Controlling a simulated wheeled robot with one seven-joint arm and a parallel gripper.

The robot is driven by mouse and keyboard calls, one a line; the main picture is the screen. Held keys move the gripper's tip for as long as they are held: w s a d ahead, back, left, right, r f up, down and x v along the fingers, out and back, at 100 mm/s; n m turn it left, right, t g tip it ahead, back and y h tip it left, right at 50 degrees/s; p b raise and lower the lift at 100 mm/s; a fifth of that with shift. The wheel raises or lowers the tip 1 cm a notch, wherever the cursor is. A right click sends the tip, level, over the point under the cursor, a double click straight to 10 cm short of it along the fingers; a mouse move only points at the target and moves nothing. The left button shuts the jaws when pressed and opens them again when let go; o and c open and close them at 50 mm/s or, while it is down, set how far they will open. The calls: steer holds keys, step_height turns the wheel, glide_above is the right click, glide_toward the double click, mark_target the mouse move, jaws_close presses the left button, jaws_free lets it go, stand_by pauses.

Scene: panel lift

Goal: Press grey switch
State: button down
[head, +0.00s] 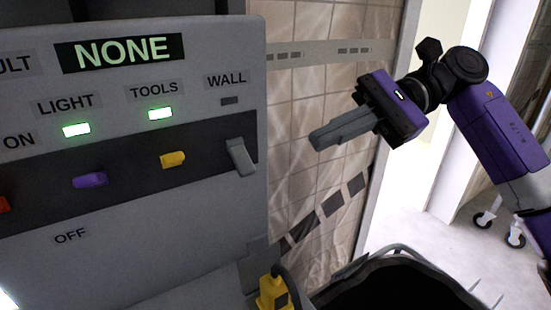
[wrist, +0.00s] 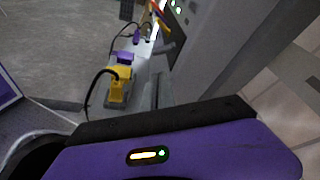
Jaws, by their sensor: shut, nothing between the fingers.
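The grey switch (head: 241,157) is the rightmost lever on the grey panel (head: 150,255), under the WALL label. Its lever slants downward, and the small indicator (head: 229,101) above it is dark. My gripper (head: 318,140) is to the right of the switch in the head view, apart from it, with its fingers pointing left toward the panel. The fingers are shut and empty. In the wrist view the panel (wrist: 215,40) runs along the upper right, past the fingertips; the switch is hard to make out there.
Yellow (head: 173,159), purple (head: 90,180) and red (head: 3,204) levers sit left of the grey one. The LIGHT and TOOLS indicators glow green. A yellow tool (head: 272,292) stands below the panel. A dark open bin (head: 395,285) is at the lower right.

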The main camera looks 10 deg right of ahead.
mark_target(265, 165)
steer(key=x, duration=1)
steer(key=shift+r, duration=0.1)
steer(key=shift+s+d+r, duration=0.1)
